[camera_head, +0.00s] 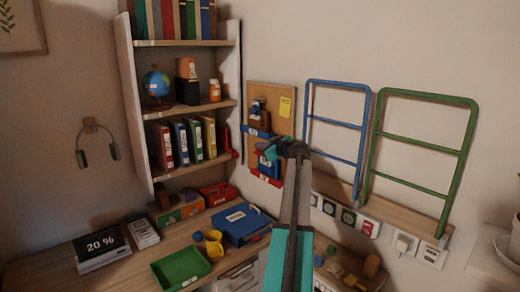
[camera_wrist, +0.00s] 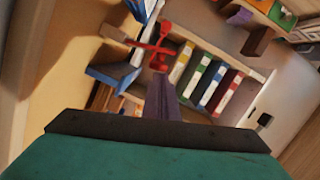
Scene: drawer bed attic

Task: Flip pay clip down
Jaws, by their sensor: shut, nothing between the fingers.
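A cork board (camera_head: 284,97) hangs on the wall, with blue and red clip-like pieces on it. A blue piece (camera_head: 257,133) is at its left edge and a red piece (camera_head: 266,179) is lower down. Their labels are too small to read, so I cannot tell which is the pay clip. My gripper (camera_head: 268,155) is in front of the board's lower part and partly hides the pieces there. It is shut and empty. In the wrist view a red piece (camera_wrist: 157,48) and a blue piece (camera_wrist: 112,76) show beyond the gripper; contact is unclear.
A shelf unit (camera_head: 135,95) with binders and a globe stands left of the board. Blue (camera_head: 309,118) and green (camera_head: 374,140) wall frames are to its right. The desk (camera_head: 50,268) below holds a blue case (camera_head: 240,222), a green tray (camera_head: 180,268) and a yellow mug (camera_head: 214,243).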

